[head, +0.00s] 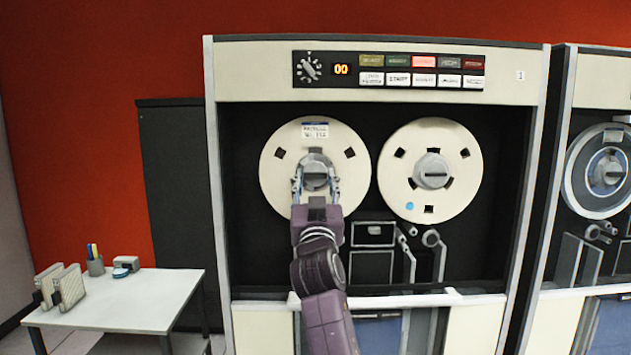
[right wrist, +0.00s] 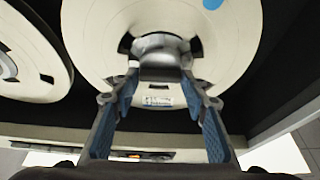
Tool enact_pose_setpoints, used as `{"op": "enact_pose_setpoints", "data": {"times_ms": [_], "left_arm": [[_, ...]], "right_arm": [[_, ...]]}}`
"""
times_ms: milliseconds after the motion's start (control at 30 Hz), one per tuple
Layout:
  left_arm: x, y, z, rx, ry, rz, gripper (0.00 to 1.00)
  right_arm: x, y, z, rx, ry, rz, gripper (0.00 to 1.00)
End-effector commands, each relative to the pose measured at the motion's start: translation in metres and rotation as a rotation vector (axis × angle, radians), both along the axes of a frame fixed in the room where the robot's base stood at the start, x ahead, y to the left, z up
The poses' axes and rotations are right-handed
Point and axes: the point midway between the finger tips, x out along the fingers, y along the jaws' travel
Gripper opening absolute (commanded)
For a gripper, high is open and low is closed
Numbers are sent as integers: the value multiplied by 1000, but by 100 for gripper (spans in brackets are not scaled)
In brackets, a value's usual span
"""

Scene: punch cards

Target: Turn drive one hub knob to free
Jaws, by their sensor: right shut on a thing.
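Tape drive one (head: 520,75) is a white cabinet marked "1" with two cream reels. The left reel (head: 275,160) has a blue-and-white label at its top. Its grey hub knob (head: 316,176) has a dark bar that looks roughly level. My right gripper (head: 316,188) reaches up from below, with a finger on each side of this knob, shut on it. The right wrist view shows the knob (right wrist: 160,62) between the fingertips (right wrist: 160,78). The right reel (head: 400,195) has a similar hub knob (head: 433,173) with a level bar. My left gripper is not in view.
A control panel (head: 390,70) with a dial, orange "00" display and several buttons runs above the reels. A rail (head: 400,301) crosses below them. Another drive (head: 608,90) stands right. A small white table (head: 120,305) with small items stands left.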

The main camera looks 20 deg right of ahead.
Motion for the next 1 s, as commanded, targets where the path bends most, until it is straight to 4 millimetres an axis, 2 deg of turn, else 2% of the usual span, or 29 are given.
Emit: {"op": "enact_pose_setpoints", "data": {"times_ms": [167,367,800,1000], "left_arm": [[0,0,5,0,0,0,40],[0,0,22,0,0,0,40],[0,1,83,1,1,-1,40],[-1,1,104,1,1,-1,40]], "right_arm": [[0,-1,1,-24,7,0,16],[0,-2,4,-110,34,-1,16],[-1,-4,7,-485,141,0,16],[-1,-5,6,-668,193,-1,16]]}}
